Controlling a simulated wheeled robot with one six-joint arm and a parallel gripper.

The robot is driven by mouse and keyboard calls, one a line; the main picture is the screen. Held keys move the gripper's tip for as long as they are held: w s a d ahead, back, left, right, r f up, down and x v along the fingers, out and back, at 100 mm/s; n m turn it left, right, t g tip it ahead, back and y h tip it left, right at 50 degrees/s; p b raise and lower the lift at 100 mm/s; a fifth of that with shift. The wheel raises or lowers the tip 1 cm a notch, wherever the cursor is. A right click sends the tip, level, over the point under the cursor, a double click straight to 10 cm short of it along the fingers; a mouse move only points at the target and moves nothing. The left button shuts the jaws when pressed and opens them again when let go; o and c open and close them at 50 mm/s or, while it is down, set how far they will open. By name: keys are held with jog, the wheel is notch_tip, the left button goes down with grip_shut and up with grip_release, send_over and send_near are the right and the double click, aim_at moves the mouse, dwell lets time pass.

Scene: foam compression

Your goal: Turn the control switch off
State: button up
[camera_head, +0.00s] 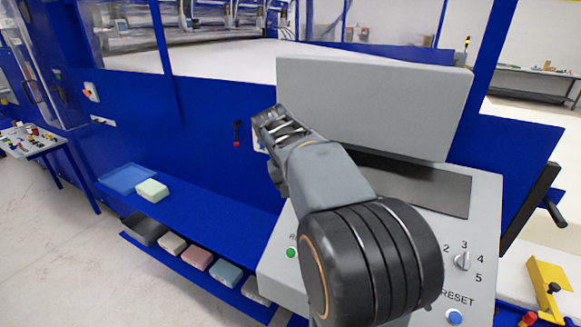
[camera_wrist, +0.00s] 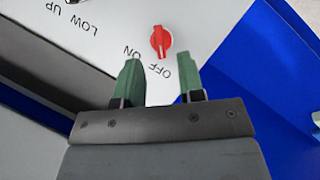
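The control switch is a red rotary knob (camera_wrist: 160,42) on a light grey panel, at top centre in the wrist view. Upside-down ON and OFF labels are printed beside it; a pale mark shows at the knob's upper end, and I cannot tell for sure which label it is set to. My gripper (camera_wrist: 158,64) is open, with its two green fingertips apart. The knob lies beyond the tips, roughly in line with the gap, and nothing is between them. In the head view my arm covers the knob and the gripper's fingers.
The grey control console (camera_head: 290,240) carries a numbered selector dial (camera_head: 463,261), a blue RESET button (camera_head: 454,316) and a green button (camera_head: 292,253). A large grey panel (camera_head: 375,100) rises behind. Foam blocks (camera_head: 152,190) lie on the blue shelves (camera_head: 205,222) at left.

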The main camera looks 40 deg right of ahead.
jog(key=v, duration=0.9)
dwell(0.3)
